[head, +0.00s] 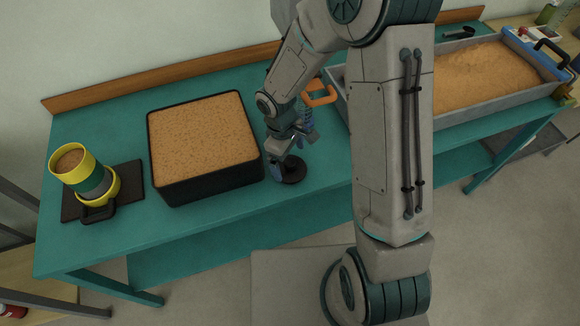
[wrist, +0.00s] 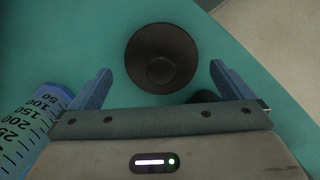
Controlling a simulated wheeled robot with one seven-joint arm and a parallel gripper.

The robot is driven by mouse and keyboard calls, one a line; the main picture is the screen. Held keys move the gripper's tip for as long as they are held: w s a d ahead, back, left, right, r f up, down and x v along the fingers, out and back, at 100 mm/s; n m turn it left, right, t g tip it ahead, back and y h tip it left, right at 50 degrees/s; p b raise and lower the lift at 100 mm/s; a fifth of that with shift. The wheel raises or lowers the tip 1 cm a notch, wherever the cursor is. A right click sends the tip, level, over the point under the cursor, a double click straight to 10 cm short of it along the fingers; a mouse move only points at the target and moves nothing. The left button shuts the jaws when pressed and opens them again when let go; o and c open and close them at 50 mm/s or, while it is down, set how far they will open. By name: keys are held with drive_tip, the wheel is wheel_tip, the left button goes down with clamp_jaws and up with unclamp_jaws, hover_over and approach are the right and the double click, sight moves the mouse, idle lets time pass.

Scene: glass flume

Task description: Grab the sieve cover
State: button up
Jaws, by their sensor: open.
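The sieve cover, a dark round disc with a raised round knob in its middle, lies on the teal table. It shows in the wrist view (wrist: 162,45) and in the head view (head: 294,172), just right of the black sand tray. My gripper (wrist: 160,70) is open and empty, its two blue fingers to the left and right of the cover's near part in the wrist view. In the head view my gripper (head: 280,168) is above and beside the cover, hiding part of it. I cannot tell how high the fingertips are above it.
A blue graduated cylinder (wrist: 32,122) is close to my left finger. A black tray of sand (head: 205,185) and stacked yellow-green sieves (head: 93,178) stand left. A grey sand flume (head: 470,115) stands right.

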sight(289, 161)
drive_tip(key=shift+s+d+f, duration=0.1)
drive_tip(key=shift+f, duration=0.7)
drive_tip(key=shift+s+d+f, duration=0.1)
drive_tip(key=shift+f, duration=0.65)
drive_tip(key=c, duration=0.9)
drive_tip(key=shift+o, duration=0.2)
drive_tip(key=shift+r, duration=0.15)
